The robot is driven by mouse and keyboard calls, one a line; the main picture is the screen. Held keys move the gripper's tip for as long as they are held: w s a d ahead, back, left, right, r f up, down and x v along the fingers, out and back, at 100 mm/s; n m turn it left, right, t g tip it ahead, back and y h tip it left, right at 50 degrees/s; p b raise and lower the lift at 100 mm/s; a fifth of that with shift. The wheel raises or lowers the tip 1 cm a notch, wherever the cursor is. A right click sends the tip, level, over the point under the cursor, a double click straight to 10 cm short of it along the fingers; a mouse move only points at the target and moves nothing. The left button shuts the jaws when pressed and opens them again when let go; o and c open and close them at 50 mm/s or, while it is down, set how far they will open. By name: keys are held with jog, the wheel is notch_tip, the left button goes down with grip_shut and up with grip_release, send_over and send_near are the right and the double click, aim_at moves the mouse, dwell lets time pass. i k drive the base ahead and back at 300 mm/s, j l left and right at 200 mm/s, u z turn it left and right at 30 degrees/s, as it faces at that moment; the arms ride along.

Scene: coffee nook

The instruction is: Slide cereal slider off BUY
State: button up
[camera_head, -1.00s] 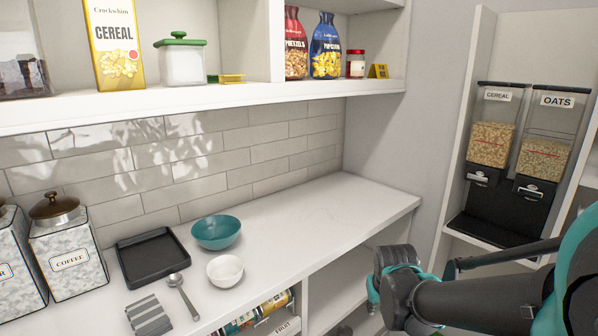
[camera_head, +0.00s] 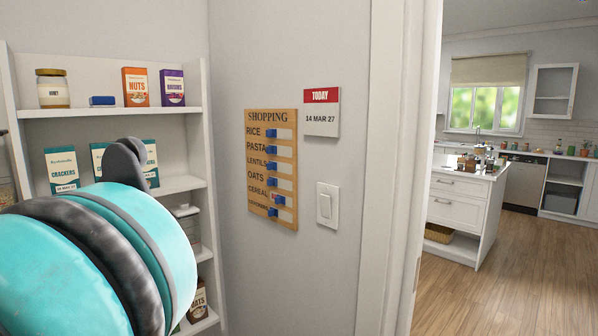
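The wooden SHOPPING board (camera_head: 284,116) hangs on the grey wall in the middle of the head view. It has rows labelled RICE, PASTA, LENTILS, OATS, CEREAL and a bottom row too small to read surely. The blue cereal slider (camera_head: 280,199) sits farther right in its slot than the blue sliders of the other rows. A small mark shows beside it on the left. My teal and dark grey arm fills the lower left, apart from the board in the picture. I cannot make out my gripper's fingers; nothing visible touches the slider.
A white light switch (camera_head: 327,205) and a TODAY sign (camera_head: 321,112) reading 14 MAR 27 are right of the board. White shelves (camera_head: 110,112) with food packs stand left, partly behind my arm. A white door frame (camera_head: 392,170) is right; beyond it lies open wooden floor (camera_head: 480,290).

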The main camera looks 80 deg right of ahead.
aim_at(279, 199)
jog(key=z, duration=2.7)
